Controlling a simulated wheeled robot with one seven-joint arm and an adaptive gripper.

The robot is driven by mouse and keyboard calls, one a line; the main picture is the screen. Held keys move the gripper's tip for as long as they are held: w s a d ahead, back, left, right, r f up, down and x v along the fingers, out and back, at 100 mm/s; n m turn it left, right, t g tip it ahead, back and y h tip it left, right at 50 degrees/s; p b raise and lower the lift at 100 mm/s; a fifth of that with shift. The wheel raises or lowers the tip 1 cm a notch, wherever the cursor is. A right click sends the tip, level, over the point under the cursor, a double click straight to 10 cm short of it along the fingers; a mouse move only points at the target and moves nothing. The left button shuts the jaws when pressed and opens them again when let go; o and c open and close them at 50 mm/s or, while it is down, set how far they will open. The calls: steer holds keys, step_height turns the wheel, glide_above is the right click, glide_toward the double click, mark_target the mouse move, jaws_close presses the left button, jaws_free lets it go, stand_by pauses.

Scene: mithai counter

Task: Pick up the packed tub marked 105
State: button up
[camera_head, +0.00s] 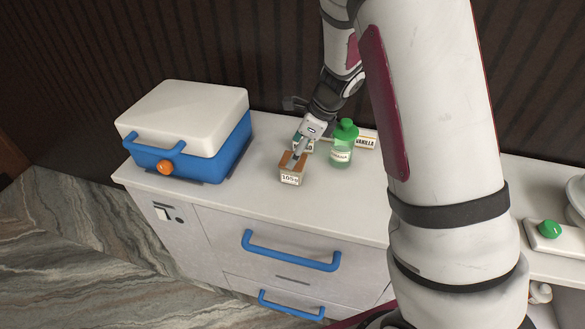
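The small brown tub (291,179) stands on the white counter, with a white label on its front that appears to read 105 and a further mark. My gripper (295,156) points down at the tub from behind and above, and its fingers overlap the tub's top in the picture. I cannot tell whether the fingers touch or grip the tub, or how far apart they are. The tub seems to rest on the counter.
A green-capped bottle (341,154) stands right of the tub, close to my gripper. A label block reading VANILLA (366,141) lies behind it. A blue cooler with a white lid (185,120) stands at left. The counter's front strip (330,205) is clear.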

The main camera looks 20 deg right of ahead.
mark_target(296, 176)
steer(key=shift+x, duration=3.85)
steer(key=shift+s+d+f, duration=0.1)
steer(key=shift+s+d, duration=0.05)
steer(key=c, duration=1.3)
